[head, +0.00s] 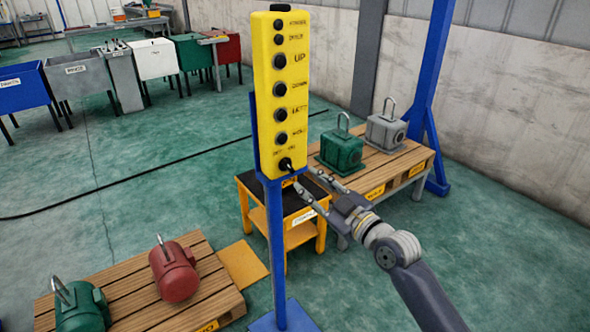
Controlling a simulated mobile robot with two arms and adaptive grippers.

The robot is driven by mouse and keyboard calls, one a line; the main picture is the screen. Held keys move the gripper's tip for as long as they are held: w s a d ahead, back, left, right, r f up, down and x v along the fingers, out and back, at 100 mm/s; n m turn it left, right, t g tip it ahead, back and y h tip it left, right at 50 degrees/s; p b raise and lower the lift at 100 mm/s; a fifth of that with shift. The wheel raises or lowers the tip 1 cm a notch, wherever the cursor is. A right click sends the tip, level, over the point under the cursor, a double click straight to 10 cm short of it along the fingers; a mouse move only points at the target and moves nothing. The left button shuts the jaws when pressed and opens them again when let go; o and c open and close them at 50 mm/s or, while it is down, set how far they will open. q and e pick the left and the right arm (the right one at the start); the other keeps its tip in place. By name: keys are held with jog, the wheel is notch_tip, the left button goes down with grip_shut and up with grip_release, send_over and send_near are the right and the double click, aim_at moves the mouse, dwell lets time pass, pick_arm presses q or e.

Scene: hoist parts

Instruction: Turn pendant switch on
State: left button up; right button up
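The yellow pendant (267,100) stands upright on a blue post (276,240) in the middle of the head view. Several round black buttons run down its face. Its switch (285,163) is a small black knob at the bottom of the face, and the lettering around it is too small to read. My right gripper (301,175) comes in from the lower right, with its fingers apart and empty. Its fingertips are just below and right of the switch; I cannot tell whether they touch the pendant. My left gripper is not in view.
A yellow cart (314,237) stands behind the post. A pallet table (375,171) with green and grey hoist parts is at the right. A low pallet (137,291) with red and green motors is at the lower left. Coloured bins line the back; green floor is open between.

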aim_at(291, 169)
jog(key=x, duration=0.7)
jog(key=shift+w+a+f, duration=0.1)
jog(key=shift+w+a, duration=0.05)
jog(key=shift+w, duration=0.1)
grip_shut()
